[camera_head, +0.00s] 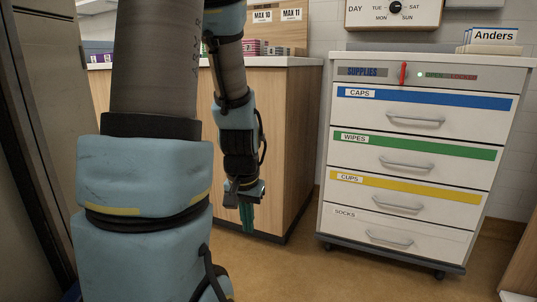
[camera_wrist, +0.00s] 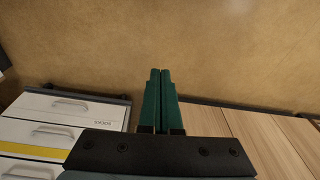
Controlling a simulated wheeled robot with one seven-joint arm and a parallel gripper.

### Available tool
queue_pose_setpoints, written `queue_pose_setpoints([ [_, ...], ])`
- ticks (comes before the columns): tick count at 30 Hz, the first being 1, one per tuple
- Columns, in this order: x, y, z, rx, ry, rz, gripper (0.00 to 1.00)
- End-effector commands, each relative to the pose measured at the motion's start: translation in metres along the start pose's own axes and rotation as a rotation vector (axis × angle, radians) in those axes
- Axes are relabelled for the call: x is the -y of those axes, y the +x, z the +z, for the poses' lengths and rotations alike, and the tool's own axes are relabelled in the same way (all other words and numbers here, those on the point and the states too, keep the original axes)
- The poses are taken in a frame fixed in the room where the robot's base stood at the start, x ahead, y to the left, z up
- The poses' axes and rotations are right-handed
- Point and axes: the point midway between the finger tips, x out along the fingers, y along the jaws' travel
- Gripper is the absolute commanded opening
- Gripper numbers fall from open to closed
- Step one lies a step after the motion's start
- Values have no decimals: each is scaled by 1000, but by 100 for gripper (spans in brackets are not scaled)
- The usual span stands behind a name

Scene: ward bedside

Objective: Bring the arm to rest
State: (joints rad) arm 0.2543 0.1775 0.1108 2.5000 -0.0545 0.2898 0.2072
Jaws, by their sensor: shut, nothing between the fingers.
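My arm fills the left and middle of the head view, with its forearm hanging down in front of the wooden counter. My gripper (camera_head: 247,222) points down at the end of it, beside the counter's front and left of the drawer cart. In the wrist view my gripper (camera_wrist: 160,72) shows two green fingers side by side, closed together with nothing between them. The floor lies beyond the fingertips, and they touch nothing that I can see.
A white supplies cart (camera_head: 410,148) with labelled drawers, all shut, stands on the right. The wooden counter (camera_head: 285,140) stands behind my arm. Small boxes (camera_head: 253,48) and the Anders box (camera_head: 493,36) rest on top of these. Open floor (camera_head: 300,272) lies in front.

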Motion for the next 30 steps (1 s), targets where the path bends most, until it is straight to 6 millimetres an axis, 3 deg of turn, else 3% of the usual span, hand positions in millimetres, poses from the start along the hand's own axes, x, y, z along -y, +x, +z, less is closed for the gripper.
queue_pose_setpoints([
  [7, 7, -46, 40, 35, -217, 0, 0],
  [17, 8, -116, 24, 37, -205, 3, 0],
  [30, 12, -251, 0, 37, -204, 3, 0],
])
